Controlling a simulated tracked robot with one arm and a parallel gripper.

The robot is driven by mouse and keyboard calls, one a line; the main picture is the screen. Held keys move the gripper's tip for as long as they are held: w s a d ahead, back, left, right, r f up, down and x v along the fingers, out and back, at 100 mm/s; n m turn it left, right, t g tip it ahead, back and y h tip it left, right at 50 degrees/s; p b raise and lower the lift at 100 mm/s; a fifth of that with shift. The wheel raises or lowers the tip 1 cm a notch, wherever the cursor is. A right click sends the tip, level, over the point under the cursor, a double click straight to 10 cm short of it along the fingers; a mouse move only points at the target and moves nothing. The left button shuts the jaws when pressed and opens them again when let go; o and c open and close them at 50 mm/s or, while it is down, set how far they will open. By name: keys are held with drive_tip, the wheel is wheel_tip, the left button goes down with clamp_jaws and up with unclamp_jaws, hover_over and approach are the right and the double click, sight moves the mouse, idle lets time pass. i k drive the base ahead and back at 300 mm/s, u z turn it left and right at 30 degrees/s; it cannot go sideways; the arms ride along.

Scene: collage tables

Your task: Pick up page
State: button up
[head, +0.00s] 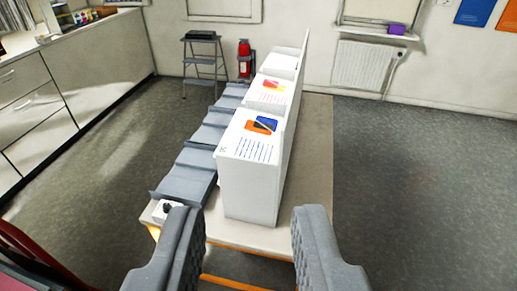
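A printed page (247,149) with an orange and blue picture and lines of text lies on top of the nearest white block (250,192). A second page (268,94) with a pink and yellow picture and red text lies behind it on the same row. My gripper (247,240) is open at the bottom of the view, with one grey padded finger at each side. Nothing is between the fingers. The near end of the table and the white block show between and beyond them. The pages are ahead of the fingertips, apart from them.
The white blocks stand on a beige table (306,152) with a tall white panel along their right side. Grey stepped trays (184,178) run along the left, with a small white box (163,210) at the near corner. Open floor lies right.

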sight(250, 135)
drive_tip(key=z, duration=0.8)
drive_tip(key=k, duration=0.1)
drive_tip(key=u, duration=1.55)
drive_tip(key=i, duration=2.15)
drive_tip(key=z, duration=0.7)
